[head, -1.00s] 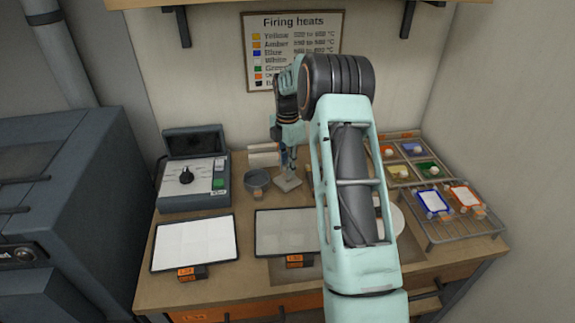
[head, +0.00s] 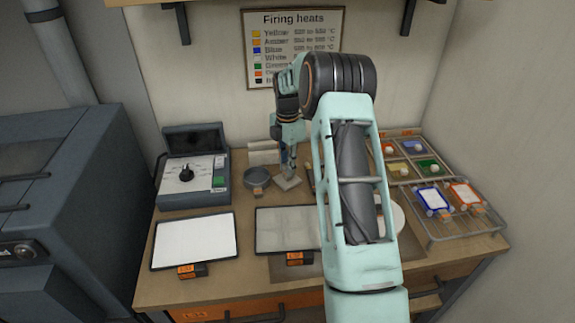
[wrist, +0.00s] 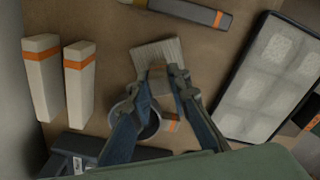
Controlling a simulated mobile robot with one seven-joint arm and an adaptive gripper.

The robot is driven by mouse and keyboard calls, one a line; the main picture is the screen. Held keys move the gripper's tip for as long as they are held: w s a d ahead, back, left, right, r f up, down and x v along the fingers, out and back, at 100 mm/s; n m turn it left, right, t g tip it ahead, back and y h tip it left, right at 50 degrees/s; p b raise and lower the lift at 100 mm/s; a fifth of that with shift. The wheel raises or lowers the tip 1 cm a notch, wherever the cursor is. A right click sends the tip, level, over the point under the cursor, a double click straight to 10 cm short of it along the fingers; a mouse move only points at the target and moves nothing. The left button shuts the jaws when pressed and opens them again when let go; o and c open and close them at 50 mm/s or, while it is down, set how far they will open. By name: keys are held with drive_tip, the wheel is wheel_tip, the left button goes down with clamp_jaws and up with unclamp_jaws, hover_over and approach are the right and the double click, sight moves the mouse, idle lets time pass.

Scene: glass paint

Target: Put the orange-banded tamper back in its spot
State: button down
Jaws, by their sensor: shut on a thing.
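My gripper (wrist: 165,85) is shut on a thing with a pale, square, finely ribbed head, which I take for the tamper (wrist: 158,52). I cannot tell whether the head touches the bench top.
A round grey bowl (head: 257,178) stands close left of the tamper. Two cream blocks (wrist: 78,85) with orange bands stand nearby. A dark bar with an orange band (wrist: 185,10) lies on the other side. A pale-topped panel (head: 285,232) lies in front; a control box (head: 193,180) is left.

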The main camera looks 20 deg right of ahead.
drive_tip(key=shift+f, duration=0.3)
idle(0.7)
drive_tip(key=c, duration=1.7)
unclamp_jaws()
drive_tip(key=shift+c, duration=0.2)
drive_tip(key=shift+r, duration=0.1)
